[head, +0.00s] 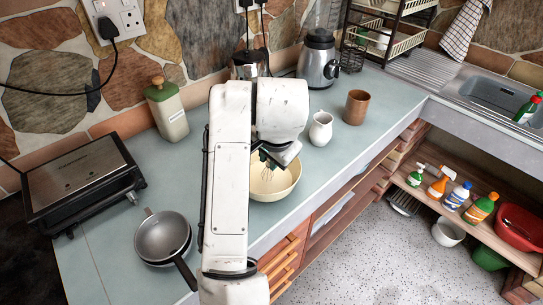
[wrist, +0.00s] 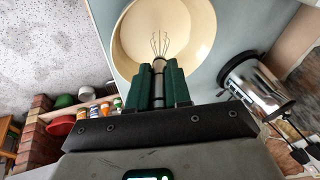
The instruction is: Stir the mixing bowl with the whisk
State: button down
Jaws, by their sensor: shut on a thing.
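The cream mixing bowl (head: 281,187) stands on the counter, partly hidden behind my arm in the head view. It also fills the top middle of the wrist view (wrist: 203,35). My gripper (wrist: 159,72) has green fingers shut on the grey handle of the whisk (wrist: 160,46). The whisk's wire end points into the bowl's opening and shows against its pale inside. I cannot tell whether the wires touch the bottom.
A white jug (head: 321,129) and a brown cup (head: 356,107) stand right of the bowl. The counter's front edge is near the bowl.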

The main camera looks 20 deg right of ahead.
jog(key=p+v, duration=0.6)
jog(key=v, duration=0.2)
jog(key=shift+s+r, duration=0.15)
jog(key=shift+r, duration=0.2)
dwell(0.3)
dwell(0.8)
